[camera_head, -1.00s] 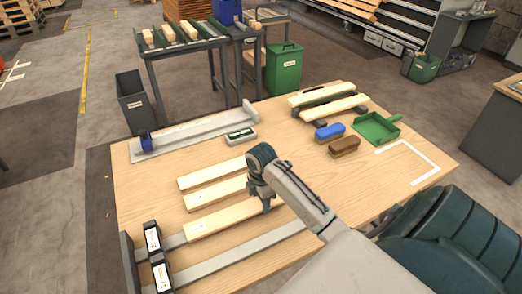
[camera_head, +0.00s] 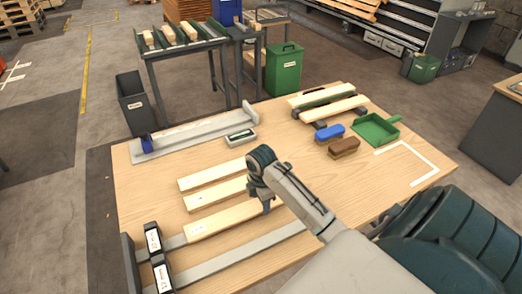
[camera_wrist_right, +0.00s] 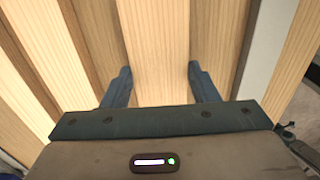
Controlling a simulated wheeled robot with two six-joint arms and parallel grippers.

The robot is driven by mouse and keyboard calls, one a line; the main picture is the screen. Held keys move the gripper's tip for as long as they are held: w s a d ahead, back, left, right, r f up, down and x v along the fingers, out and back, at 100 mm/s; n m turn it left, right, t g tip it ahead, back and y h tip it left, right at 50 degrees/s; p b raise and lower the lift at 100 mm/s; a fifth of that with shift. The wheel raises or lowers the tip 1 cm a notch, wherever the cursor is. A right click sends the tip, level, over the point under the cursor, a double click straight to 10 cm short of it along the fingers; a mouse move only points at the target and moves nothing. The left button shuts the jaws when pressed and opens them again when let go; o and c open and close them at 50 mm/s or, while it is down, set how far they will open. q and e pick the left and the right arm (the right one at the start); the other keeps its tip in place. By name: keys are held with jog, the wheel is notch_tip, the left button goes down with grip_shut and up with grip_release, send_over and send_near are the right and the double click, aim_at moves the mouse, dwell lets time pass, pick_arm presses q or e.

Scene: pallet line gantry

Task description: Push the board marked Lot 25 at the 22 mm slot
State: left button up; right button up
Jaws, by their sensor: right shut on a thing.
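Three pale boards lie side by side on the wooden table: a far board (camera_head: 213,173), a middle board (camera_head: 215,193) and a near board (camera_head: 228,218). The near board carries a small label at its left end, too small to read. My right gripper (camera_head: 266,208) is shut on the near board toward its right end; in the right wrist view the fingers (camera_wrist_right: 159,73) straddle this board (camera_wrist_right: 156,35). Two dark blocks with white labels, one farther (camera_head: 153,239) and one nearer (camera_head: 161,273), stand left of the board; their text is unreadable. My left gripper is out of view.
Grey rails (camera_head: 240,258) run along the near side. A long grey fixture (camera_head: 190,134) with a blue part lies at the back. Boards on supports (camera_head: 333,106), a blue brush (camera_head: 329,132), a brown brush (camera_head: 344,147) and a green dustpan (camera_head: 378,130) are at right.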

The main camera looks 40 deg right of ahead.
aim_at(252, 207)
jog(key=shift+a+f, duration=0.15)
jog(key=shift+a, duration=0.1)
jog(key=shift+w+a+p, duration=0.2)
jog(key=shift+a+p, duration=0.05)
jog(key=shift+a, duration=0.55)
jog(key=shift+w+a+p, duration=0.15)
jog(key=shift+a+p, duration=0.1)
jog(key=shift+a, duration=0.55)
jog(key=shift+w+a+p, duration=0.2)
jog(key=shift+a+p, duration=0.05)
jog(key=shift+a, duration=0.55)
jog(key=shift+w+a+p, duration=0.2)
jog(key=shift+a+p, duration=0.1)
jog(key=shift+a, duration=0.6)
jog(key=shift+w+a+p, duration=0.2)
jog(key=shift+a+p, duration=0.1)
jog(key=shift+a, duration=0.6)
jog(key=shift+a, duration=0.1)
jog(key=shift+w+a+p, duration=0.2)
jog(key=shift+a+p, duration=0.1)
jog(key=shift+a, duration=0.45)
jog(key=shift+w+a+p, duration=0.2)
jog(key=shift+a+p, duration=0.1)
jog(key=shift+a, duration=0.45)
jog(key=shift+d, duration=0.2)
